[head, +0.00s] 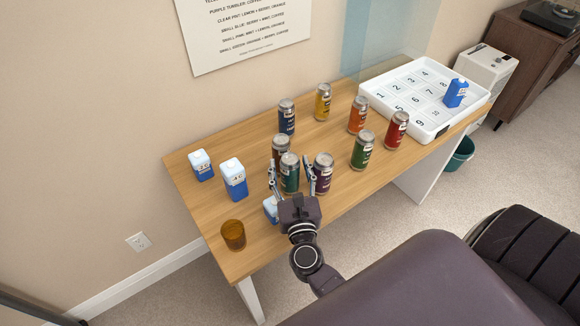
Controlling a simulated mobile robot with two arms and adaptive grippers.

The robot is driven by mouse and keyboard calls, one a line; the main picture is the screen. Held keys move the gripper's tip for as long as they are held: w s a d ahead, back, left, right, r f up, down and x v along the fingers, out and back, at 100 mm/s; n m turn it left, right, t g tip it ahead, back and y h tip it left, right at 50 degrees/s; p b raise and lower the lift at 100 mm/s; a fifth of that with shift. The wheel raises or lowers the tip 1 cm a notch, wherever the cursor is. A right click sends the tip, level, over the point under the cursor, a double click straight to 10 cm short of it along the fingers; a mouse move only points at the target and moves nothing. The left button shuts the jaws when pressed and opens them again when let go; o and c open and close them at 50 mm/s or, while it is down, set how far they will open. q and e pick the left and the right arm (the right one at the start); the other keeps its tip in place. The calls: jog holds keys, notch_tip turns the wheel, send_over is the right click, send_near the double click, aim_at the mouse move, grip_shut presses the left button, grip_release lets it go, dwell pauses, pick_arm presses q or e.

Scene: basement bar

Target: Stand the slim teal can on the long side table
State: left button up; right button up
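The slim teal can (290,174) is upright among other cans on the long wooden table (345,190). My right gripper (290,172) reaches in from the front, with one finger on each side of the teal can. The fingers are spread, and a gap shows between the can and the right-hand finger, so the gripper looks open. The can's base is close to the gripper body, and I cannot see clearly how it meets the table. My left gripper is not in view.
A purple can (323,172) stands right of the fingers, a brown can (281,148) behind. A blue-white carton (270,207) is partly hidden by my gripper. An amber tumbler (233,235) stands front left. A white numbered tray (442,128) fills the far right end.

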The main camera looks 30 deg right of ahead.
jog(key=shift+r+p, duration=0.3)
jog(key=b+v, duration=0.1)
jog(key=v, duration=0.2)
jog(key=b+v, duration=0.1)
jog(key=v, duration=0.3)
jog(key=b+v, duration=0.1)
jog(key=v, duration=0.2)
jog(key=shift+s+a+f, duration=0.2)
jog(key=shift+s+f, duration=0.1)
jog(key=shift+s, duration=0.05)
jog(key=shift+s+a+r, duration=0.1)
jog(key=shift+s+a, duration=0.15)
jog(key=shift+s, duration=0.3)
